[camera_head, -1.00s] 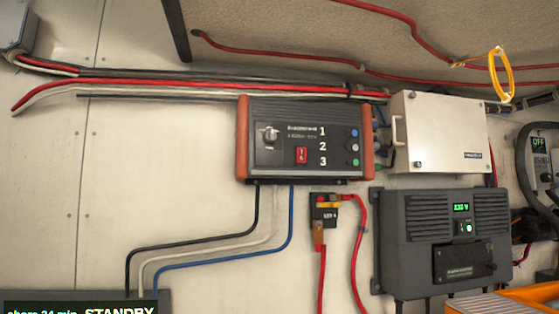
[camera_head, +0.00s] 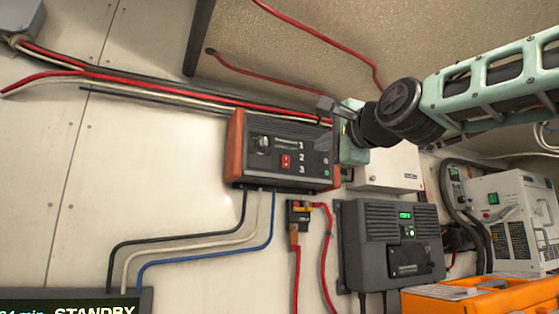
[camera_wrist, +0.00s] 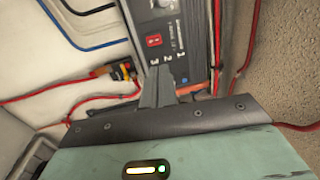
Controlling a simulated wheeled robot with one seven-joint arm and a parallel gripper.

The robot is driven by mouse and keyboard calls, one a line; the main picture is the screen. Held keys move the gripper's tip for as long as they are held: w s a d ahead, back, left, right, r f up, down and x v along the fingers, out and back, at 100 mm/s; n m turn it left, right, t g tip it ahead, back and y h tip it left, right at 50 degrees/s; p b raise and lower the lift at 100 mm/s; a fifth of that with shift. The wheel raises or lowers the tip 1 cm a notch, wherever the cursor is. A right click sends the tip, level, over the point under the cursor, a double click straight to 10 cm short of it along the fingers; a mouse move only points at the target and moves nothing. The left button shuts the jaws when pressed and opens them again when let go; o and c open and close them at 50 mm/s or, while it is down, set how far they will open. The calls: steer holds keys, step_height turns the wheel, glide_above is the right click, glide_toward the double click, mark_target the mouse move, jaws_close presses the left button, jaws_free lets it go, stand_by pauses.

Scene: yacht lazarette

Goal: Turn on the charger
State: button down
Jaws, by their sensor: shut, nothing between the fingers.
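A black panel box with orange-brown sides (camera_head: 285,178) is on the wall; I take it for the charger, though its label is too small to read. It carries a rotary knob (camera_head: 263,142), a red rocker switch (camera_head: 286,161), the numerals 1, 2, 3 and several small round buttons or lamps at its right. In the wrist view the red switch (camera_wrist: 153,40) shows beyond my fingers. My gripper (camera_head: 322,103) is shut and empty, near the box's upper right corner in the head view. In the wrist view the closed fingertips (camera_wrist: 157,72) overlap the box's face; contact cannot be told.
A white box (camera_head: 395,170) is right of the panel, partly behind my arm. Below are a dark grey unit (camera_head: 375,265) with a green display and a fuse holder (camera_head: 299,212) with red cables. A display (camera_head: 70,306) at lower left reads STANDBY. Cables run above.

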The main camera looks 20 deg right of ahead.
steer(key=shift+w+p, duration=0.1)
steer(key=shift+p, duration=0.2)
steer(key=p, duration=1.2)
glide_toward(286, 158)
steer(key=x, duration=0.6)
steer(key=shift+r, duration=0.15)
steer(key=shift+w, duration=0.4)
